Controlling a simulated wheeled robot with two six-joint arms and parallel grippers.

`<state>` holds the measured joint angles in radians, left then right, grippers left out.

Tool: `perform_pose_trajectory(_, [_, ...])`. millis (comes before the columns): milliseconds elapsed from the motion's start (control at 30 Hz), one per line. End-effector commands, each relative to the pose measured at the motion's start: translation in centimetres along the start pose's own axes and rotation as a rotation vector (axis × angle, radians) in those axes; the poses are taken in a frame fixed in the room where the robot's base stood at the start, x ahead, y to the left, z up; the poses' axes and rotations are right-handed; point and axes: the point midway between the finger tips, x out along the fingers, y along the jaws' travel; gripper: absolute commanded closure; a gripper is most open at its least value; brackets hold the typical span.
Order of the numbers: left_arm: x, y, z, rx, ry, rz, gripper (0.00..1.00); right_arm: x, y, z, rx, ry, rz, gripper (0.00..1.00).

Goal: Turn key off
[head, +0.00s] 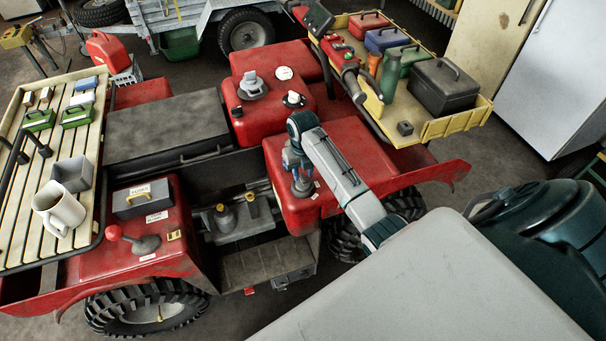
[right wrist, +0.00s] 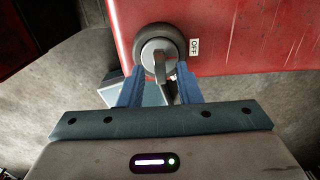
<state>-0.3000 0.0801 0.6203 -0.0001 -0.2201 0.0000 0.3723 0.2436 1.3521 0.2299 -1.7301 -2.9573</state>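The key switch (right wrist: 160,55) is a round grey cylinder with a dark collar on a red panel. The key (right wrist: 170,85) sticks out of it, its grip leaning slightly right of straight down in the right wrist view. A white OFF label (right wrist: 195,46) is just right of the collar. My right gripper (right wrist: 160,77) has its two blue fingers apart, one on each side of the key. The key is near the right finger; contact is unclear. In the head view my right gripper (head: 301,176) points down at the switch, partly hiding it. My left gripper is not in view.
The red quad carries a slatted rack (head: 22,205) with a mug (head: 60,208) at left, and a yellow tray (head: 462,122) with toolboxes at back right. A red-knobbed lever (head: 140,240) stands at front left. A red fender (head: 440,178) lies beside my right arm.

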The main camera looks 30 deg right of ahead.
Motion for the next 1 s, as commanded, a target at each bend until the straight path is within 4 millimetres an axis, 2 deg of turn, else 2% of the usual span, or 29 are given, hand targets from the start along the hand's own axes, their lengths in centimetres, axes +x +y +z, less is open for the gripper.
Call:
perform_pose_trajectory(600, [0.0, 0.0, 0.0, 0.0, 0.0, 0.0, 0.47, -5.9, 0.0, 0.0, 0.0, -0.001, 0.0, 0.69])
perform_pose_trajectory(1000, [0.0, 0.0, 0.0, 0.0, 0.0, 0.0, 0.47, -6.2, 0.0, 0.0, 0.0, 0.001, 0.0, 0.69])
